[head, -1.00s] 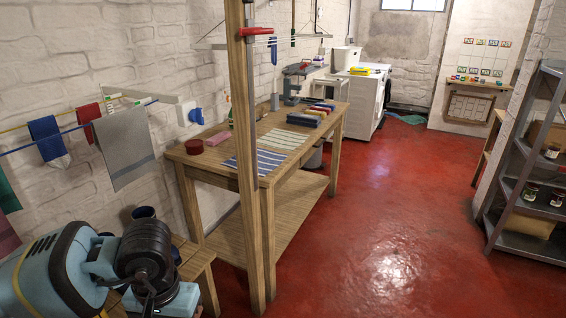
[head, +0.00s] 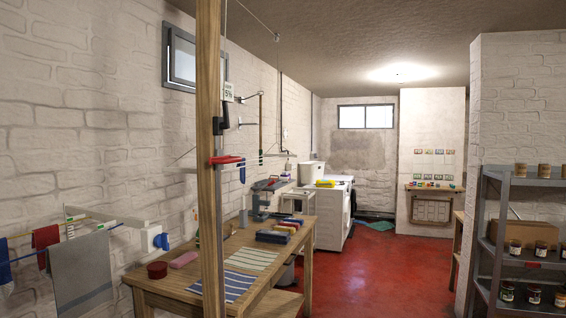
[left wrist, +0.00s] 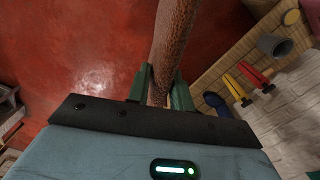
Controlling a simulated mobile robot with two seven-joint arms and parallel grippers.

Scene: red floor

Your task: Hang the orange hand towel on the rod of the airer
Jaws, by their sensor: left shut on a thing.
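My left gripper (left wrist: 162,92) shows in the left wrist view, its green fingers shut on the orange-brown hand towel (left wrist: 174,40). The towel hangs away from the fingers as a narrow bunched strip, with the red floor behind it. Neither the towel nor my grippers show in the head view. The post hides part of the airer.
The wooden post (head: 210,120) stands in front of the workbench (head: 180,285). Wall-mounted lines with a grey towel (head: 82,275) are at the left. A metal shelf (head: 484,250) with jars stands at the right. The red floor (head: 395,275) between is clear.

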